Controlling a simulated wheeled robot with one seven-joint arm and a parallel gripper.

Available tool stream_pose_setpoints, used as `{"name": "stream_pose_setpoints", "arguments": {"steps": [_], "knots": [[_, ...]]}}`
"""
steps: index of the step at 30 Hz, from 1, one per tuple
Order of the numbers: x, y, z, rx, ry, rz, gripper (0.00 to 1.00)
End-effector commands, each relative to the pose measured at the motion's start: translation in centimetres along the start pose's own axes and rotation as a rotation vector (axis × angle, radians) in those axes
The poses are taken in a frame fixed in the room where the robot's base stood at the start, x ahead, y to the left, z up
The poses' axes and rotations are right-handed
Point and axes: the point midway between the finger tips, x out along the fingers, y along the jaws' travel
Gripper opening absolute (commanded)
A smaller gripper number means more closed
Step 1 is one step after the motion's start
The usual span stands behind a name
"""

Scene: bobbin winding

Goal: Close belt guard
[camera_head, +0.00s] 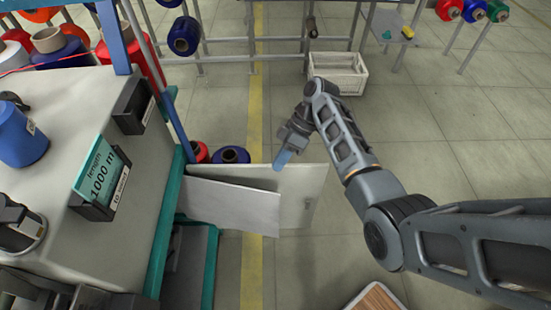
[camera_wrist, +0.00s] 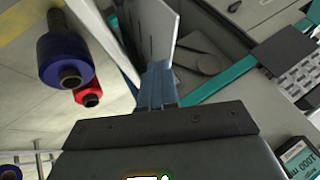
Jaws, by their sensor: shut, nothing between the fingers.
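Two pale panels stand out from the machine's side beside an open lower compartment (camera_head: 187,262). The nearer grey panel (camera_head: 232,207), which looks like the belt guard, stands swung open; the whiter panel (camera_head: 312,183) is behind it. In the wrist view the grey panel (camera_wrist: 160,28) rises just beyond my fingertips, with the white panel (camera_wrist: 108,42) to its left. My gripper (camera_head: 283,160) has blue fingers, shut and empty, above the panels' upper edges. The fingers also show in the wrist view (camera_wrist: 155,86). I cannot tell whether they touch the grey panel.
The machine top (camera_head: 75,165) with a length display (camera_head: 100,180) is at left. Blue and red bobbins (camera_head: 231,155) sit behind the panels; a blue one (camera_wrist: 64,52) shows in the wrist view. A crate (camera_head: 338,72) stands farther back.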

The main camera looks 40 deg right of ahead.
Motion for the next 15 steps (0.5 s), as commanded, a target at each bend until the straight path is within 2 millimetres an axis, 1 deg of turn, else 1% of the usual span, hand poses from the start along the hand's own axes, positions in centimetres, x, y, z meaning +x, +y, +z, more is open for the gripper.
{"name": "stream_pose_setpoints", "arguments": {"steps": [1, 3, 9, 15], "knots": [[1.1, -0.1, 0.0, 0.0, -0.002, -0.003, 0.0], [2.3, -0.1, 0.0, 0.0, -0.002, -0.003, 0.0], [5.5, -0.1, 0.0, 0.0, -0.002, -0.002, 0.0], [7.4, 0.0, 0.0, 0.0, -0.001, 0.0, 0.0]]}}
